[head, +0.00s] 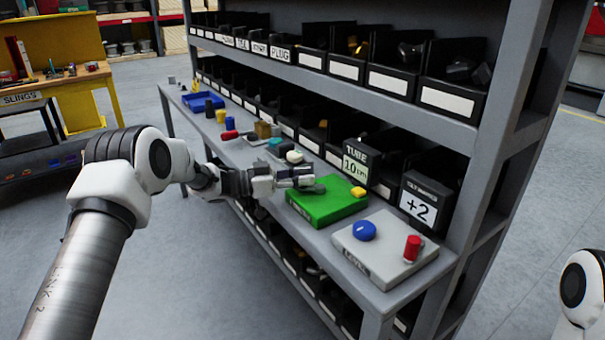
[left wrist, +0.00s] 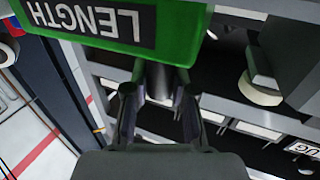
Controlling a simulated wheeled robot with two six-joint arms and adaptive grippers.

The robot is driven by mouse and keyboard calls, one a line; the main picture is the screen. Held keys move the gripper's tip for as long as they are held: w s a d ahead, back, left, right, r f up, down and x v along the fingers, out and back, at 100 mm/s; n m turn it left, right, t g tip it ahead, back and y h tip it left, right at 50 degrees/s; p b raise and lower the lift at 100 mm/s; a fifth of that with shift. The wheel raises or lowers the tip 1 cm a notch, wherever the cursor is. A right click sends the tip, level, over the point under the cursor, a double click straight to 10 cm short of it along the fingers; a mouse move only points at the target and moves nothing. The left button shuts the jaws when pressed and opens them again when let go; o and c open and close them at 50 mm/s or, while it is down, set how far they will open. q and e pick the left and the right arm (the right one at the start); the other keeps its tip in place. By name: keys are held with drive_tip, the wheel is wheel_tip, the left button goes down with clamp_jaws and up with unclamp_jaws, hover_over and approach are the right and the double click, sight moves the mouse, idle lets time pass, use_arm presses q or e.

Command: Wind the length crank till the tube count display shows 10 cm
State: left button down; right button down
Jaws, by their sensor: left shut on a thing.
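The green box (head: 325,208), labelled LENGTH in the left wrist view (left wrist: 185,18), sits on the bench. The tube display (head: 355,165) behind it reads 10 cm. My left gripper (head: 300,178) is at the left side of the green box. In the left wrist view its fingers (left wrist: 160,110) are closed around a dark grey cylinder (left wrist: 170,80), which looks like the crank handle. The gripper hides most of the crank in the head view. My right gripper is not in view; only part of my right arm shows at the lower right.
A second display (head: 418,205) reads +2. A grey LEVEL box (head: 385,262) with a blue knob (head: 364,231) and a red knob (head: 412,248) stands to the right. Small objects and a blue tray (head: 203,103) lie farther left. Bin shelves stand behind.

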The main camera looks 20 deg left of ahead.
use_arm(q)
drive_tip(key=shift+w+r+m+g+h, duration=0.15)
drive_tip(key=shift+m+g+h, duration=0.15)
drive_tip(key=shift+m+g, duration=0.15)
drive_tip(key=c, duration=0.9)
unclamp_jaws()
drive_tip(key=shift+c, duration=0.2)
drive_tip(key=v, duration=1.2)
